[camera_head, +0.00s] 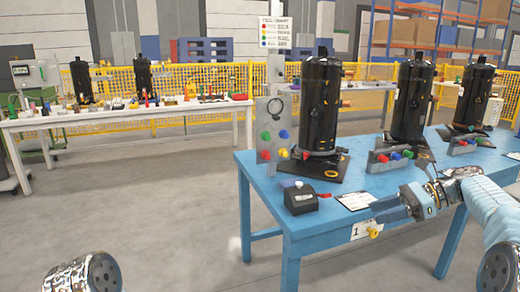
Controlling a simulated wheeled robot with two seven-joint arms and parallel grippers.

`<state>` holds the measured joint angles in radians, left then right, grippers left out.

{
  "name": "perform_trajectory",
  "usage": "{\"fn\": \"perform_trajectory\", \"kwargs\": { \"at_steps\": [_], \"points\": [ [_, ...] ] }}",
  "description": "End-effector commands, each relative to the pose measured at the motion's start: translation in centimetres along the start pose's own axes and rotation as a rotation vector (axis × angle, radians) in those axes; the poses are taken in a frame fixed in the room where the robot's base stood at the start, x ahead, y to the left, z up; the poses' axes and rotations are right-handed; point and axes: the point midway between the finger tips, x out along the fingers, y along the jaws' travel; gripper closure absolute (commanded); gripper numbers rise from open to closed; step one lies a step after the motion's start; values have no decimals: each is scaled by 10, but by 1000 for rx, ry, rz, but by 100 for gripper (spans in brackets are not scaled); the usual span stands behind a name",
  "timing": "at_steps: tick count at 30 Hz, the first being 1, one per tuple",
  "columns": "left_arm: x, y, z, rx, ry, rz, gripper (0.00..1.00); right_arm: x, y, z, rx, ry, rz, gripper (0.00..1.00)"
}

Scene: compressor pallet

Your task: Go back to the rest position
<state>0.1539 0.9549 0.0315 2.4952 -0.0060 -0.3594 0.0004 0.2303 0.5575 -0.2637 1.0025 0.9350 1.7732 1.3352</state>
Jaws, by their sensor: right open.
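My right gripper (388,210) reaches in from the right, over the front edge of the blue table (262,190). Its jaws are open, pointing left, and I see nothing held between them. A small yellow part (374,232) shows just below the fingers, by the number label (361,229) on the table's front edge; I cannot tell what it rests on. A metallic round part of my left arm shows at the bottom left; the left gripper is out of view.
Black compressors (321,105) stand on the blue table, with grey blocks of coloured caps (391,159) beside them. A coloured-cap panel (273,130) stands behind. Floor to the left is clear, before a white bench (120,117).

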Motion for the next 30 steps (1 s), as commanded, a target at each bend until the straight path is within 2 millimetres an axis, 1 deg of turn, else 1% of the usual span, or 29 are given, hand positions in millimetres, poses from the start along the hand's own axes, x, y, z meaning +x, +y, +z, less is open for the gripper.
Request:
{"fn": "perform_trajectory", "kwargs": {
  "at_steps": [5, 8, 11, 14, 17, 18, 20, 21, 23, 24, 26, 27, 29, 30],
  "points": [
    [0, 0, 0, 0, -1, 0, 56, 19, -9, -24, 4, 30, -17, 57],
    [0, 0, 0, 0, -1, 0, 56, 35, -14, -45, 2, 59, -29, 57],
    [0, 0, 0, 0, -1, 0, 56, 56, -19, -72, -2, 100, -38, 57],
    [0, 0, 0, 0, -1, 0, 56, 80, -21, -104, -16, 154, -42, 57],
    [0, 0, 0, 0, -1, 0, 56, 112, -17, -147, -44, 232, -32, 57],
    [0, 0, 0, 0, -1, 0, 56, 128, -12, -168, -65, 272, -22, 57],
    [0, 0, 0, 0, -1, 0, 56, 153, -1, -203, -106, 342, 4, 57],
    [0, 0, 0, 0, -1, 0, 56, 170, 10, -227, -146, 391, 28, 57],
    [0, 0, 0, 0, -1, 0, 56, 194, 29, -261, -216, 465, 72, 57],
    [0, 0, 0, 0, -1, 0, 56, 210, 44, -283, -273, 512, 109, 57],
    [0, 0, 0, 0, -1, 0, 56, 233, 72, -314, -374, 577, 175, 57],
    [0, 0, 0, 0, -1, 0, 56, 247, 92, -332, -454, 615, 224, 57],
    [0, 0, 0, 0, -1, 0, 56, 267, 126, -356, -592, 661, 307, 57],
    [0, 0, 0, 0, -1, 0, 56, 280, 149, -369, -697, 682, 364, 57]
  ]
}}
